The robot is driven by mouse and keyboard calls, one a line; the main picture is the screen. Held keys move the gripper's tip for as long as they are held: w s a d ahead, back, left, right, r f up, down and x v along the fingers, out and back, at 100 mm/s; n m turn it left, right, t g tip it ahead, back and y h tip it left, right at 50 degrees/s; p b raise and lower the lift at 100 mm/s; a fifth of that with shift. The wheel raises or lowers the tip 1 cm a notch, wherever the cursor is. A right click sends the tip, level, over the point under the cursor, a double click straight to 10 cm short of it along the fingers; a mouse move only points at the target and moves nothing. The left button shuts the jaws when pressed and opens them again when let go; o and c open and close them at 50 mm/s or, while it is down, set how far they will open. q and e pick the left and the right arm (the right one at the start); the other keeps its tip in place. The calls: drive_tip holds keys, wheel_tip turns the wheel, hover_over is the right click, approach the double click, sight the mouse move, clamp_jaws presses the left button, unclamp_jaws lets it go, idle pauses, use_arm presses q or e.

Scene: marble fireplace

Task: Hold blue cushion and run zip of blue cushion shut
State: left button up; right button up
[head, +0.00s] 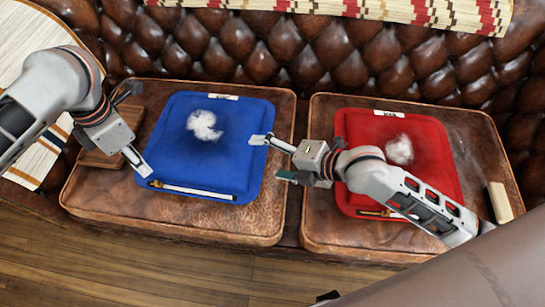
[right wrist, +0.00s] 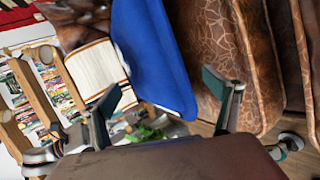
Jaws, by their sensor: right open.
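The blue cushion (head: 180,160) lies flat on the left brown leather seat, with a white fluffy patch (head: 204,125) on top. Its zip (head: 195,191) is a pale strip along the front edge, with a small gold-coloured pull (head: 156,184) at the left end. My left gripper (head: 137,127) is open at the cushion's left edge, one finger overlapping that edge; contact is unclear. My right gripper (head: 269,158) is open at the cushion's right side, one finger over its edge. In the right wrist view the blue cushion (right wrist: 155,50) shows beyond the open fingers (right wrist: 163,90).
A red cushion (head: 440,165) with a white patch lies on the right seat, under my right arm. A brown block (head: 112,150) sits at the left, a beige block (head: 500,202) at the right. The tufted backrest (head: 260,55) rises behind. Wooden floor (head: 130,265) lies in front.

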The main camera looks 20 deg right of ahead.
sight(252, 157)
drive_tip(key=x, duration=0.7)
drive_tip(key=shift+r, duration=0.1)
drive_tip(key=shift+s, duration=0.1)
drive_tip(key=c, duration=1.8)
use_arm(q)
clamp_jaws()
use_arm(e)
drive_tip(key=shift+c, duration=0.2)
